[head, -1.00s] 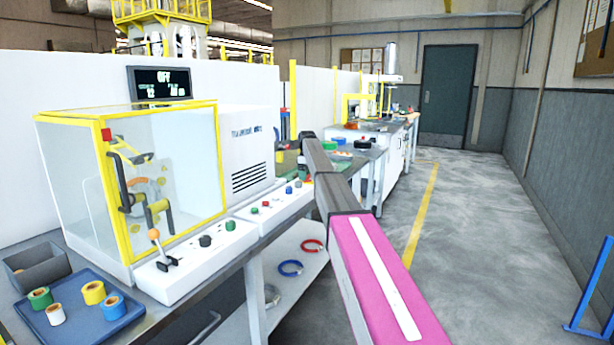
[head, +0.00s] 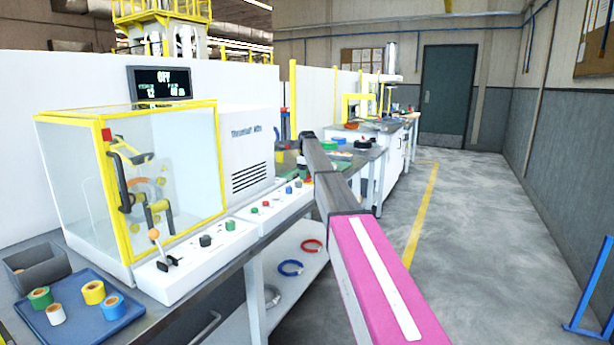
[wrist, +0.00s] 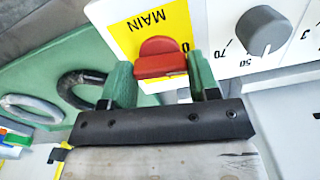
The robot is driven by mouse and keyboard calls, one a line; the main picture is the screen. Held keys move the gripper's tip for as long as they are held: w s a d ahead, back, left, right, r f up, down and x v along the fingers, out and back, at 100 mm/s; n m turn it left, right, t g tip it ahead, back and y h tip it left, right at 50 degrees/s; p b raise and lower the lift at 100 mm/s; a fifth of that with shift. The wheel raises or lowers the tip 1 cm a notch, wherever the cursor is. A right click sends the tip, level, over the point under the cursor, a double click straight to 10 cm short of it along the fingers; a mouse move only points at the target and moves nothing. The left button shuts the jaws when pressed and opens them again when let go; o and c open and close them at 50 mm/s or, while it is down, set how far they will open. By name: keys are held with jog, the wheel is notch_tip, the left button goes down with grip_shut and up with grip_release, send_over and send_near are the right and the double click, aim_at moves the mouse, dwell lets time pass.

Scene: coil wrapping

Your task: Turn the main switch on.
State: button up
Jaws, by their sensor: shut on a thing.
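The main switch (wrist: 161,58) is a red knob on a yellow plate (wrist: 120,28) marked "MAIN", with a "0" beside it. In the wrist view my gripper (wrist: 158,72) has its two green fingers on either side of the red knob, shut on it. In the head view my arm covers the switch.
A grey dial (wrist: 262,30) with a number scale sits right of the switch. A dark ring (wrist: 80,88) and a grey ring (wrist: 30,108) lie on a green surface at left. A yellow-framed guard (head: 160,180) and a blue tray (head: 85,318) with several coils are at left.

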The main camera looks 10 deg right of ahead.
jog(key=m, duration=0.4)
jog(key=shift+m, duration=0.3)
jog(key=m, duration=0.3)
jog(key=shift+m, duration=0.3)
jog(key=m, duration=0.4)
jog(key=shift+m, duration=2.1)
jog(key=o, duration=0.9)
jog(key=shift+r, duration=0.1)
